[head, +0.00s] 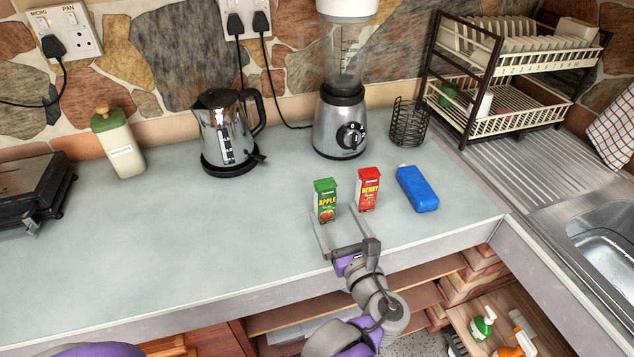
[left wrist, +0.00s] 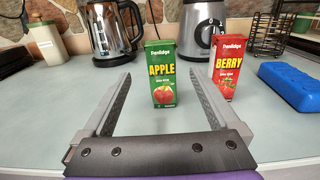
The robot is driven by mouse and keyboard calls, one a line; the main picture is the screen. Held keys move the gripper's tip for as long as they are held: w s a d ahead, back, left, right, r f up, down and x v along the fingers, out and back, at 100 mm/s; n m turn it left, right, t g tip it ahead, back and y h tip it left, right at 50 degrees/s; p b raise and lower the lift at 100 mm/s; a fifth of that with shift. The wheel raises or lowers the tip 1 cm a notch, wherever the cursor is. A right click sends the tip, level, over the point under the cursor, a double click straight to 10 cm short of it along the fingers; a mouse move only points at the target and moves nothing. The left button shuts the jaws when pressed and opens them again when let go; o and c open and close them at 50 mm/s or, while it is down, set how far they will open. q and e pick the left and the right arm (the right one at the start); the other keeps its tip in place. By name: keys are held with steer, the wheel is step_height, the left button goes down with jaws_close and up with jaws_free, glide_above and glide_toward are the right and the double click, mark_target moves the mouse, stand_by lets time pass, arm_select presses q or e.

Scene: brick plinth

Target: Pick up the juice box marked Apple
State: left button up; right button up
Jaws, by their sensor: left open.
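The green juice box marked Apple (head: 326,201) stands upright on the counter. In the left wrist view the Apple box (left wrist: 162,74) is ahead, between the lines of the two fingers and a little beyond their tips. My left gripper (head: 342,229) is open and empty at the counter's front, just on the near side of the Apple box; its fingers also show in the left wrist view (left wrist: 156,82). A red juice box marked Berry (head: 367,190) stands upright just right of the Apple box, also in the left wrist view (left wrist: 231,67). My right gripper does not show.
A blue block-like item (head: 417,189) lies right of the Berry box. Behind stand a kettle (head: 223,130), a blender (head: 341,121) and a wire holder (head: 408,123). A sink (head: 605,235) lies at the right.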

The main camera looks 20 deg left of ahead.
mark_target(327, 198)
arm_select(q)
steer(key=x, duration=0.5)
steer(key=shift+r, duration=0.15)
steer(key=x, duration=0.6)
jaws_close()
